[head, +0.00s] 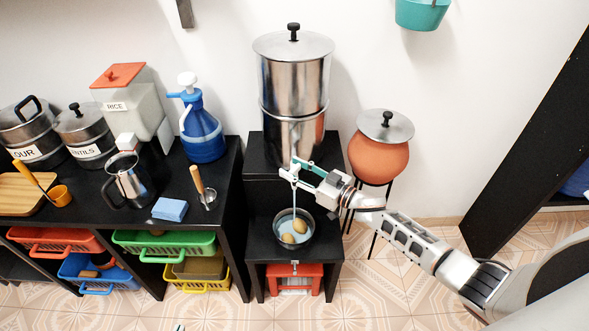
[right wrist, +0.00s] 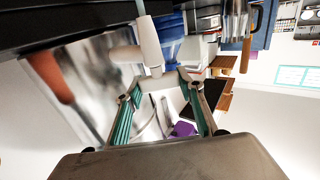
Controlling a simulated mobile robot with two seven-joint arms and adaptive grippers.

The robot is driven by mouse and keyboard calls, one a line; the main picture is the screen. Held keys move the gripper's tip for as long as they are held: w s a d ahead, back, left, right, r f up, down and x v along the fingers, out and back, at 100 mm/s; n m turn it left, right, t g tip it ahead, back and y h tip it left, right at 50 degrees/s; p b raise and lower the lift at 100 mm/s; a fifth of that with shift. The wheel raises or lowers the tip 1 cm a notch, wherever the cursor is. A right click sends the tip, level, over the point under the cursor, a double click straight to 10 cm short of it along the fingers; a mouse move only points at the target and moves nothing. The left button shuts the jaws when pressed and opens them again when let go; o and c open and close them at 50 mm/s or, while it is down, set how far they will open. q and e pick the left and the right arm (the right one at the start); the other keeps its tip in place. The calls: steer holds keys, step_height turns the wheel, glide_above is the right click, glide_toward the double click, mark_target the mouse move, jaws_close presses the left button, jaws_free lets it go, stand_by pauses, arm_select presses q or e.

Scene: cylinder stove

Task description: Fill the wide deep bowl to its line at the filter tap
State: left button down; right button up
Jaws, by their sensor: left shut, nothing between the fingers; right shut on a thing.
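The wide deep bowl (head: 309,240) is dark metal and stands on the lower black shelf under the filter tap. It holds bluish water and two yellow-brown roundish things (head: 300,226). The steel filter (head: 292,85) stands on the black stand above. A thin pale stream (head: 294,197) falls from its tap into the bowl. My right gripper (head: 296,171) is shut on the tap's lever; in the right wrist view a pale lever (right wrist: 150,45) shows at its fingers. The bowl's line cannot be made out. Only a small tip of my left gripper (head: 179,327) shows at the bottom edge, away from the bowl.
A clay pot (head: 378,160) with a steel lid stands on a thin-legged stand to the right. A red stool (head: 294,281) is under the shelf. Open floor lies in front.

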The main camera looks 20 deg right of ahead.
stand_by(0.4)
steer(key=o, duration=1.2)
steer(key=shift+c, duration=0.2)
steer(key=v, duration=1.2)
steer(key=shift+d, duration=0.15)
